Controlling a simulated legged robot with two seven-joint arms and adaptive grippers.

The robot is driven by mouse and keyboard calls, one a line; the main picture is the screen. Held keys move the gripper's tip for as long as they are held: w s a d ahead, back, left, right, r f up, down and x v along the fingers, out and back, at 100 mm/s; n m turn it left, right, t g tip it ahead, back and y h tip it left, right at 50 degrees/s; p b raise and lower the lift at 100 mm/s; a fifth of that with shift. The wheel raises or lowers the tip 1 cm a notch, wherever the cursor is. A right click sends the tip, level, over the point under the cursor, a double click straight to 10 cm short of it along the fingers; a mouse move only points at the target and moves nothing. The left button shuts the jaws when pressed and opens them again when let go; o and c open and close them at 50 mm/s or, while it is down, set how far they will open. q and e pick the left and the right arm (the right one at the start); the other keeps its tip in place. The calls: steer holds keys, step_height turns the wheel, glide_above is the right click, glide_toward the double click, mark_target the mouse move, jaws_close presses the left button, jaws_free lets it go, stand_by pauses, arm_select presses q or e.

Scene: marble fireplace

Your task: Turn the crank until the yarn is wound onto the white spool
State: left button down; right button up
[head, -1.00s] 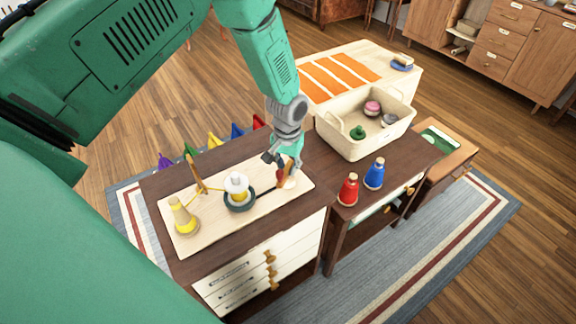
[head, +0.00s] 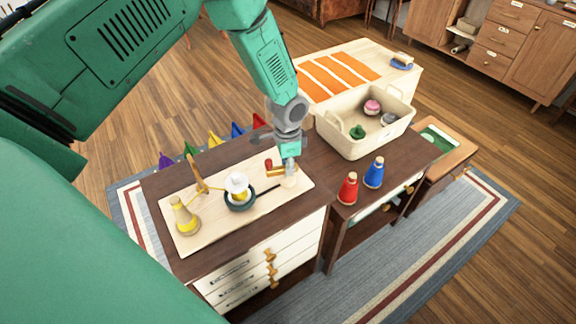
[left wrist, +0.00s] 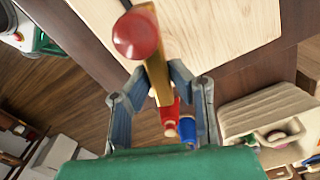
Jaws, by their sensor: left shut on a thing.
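The white spool (head: 237,184), with some yellow yarn on it, stands upright on a dark round base on the light wooden board (head: 218,219). A yellow yarn cone (head: 183,216) stands at the board's left, beside a wooden guide post (head: 198,178). The crank (head: 278,171) has a brass-coloured arm and a red knob (head: 268,163); a dark rod runs from near it to the spool base. My left gripper (head: 289,167) is shut on the crank. My right gripper is out of view.
Red (head: 348,189) and blue (head: 374,173) cones stand right of the board. A cream basket (head: 345,145) with small items sits behind them.

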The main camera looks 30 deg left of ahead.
arm_select(q)
steer(key=shift+w+r+m, duration=0.1)
steer(key=shift+w+m, duration=0.15)
steer(key=shift+m, duration=1.05)
steer(key=shift+m, duration=0.3)
steer(key=c, duration=1.6)
jaws_free()
steer(key=shift+o, duration=0.6)
steer(key=shift+s, duration=0.1)
steer(key=shift+r, duration=0.15)
step_height(320, 180, up, 11)
steer(key=shift+r, duration=0.2)
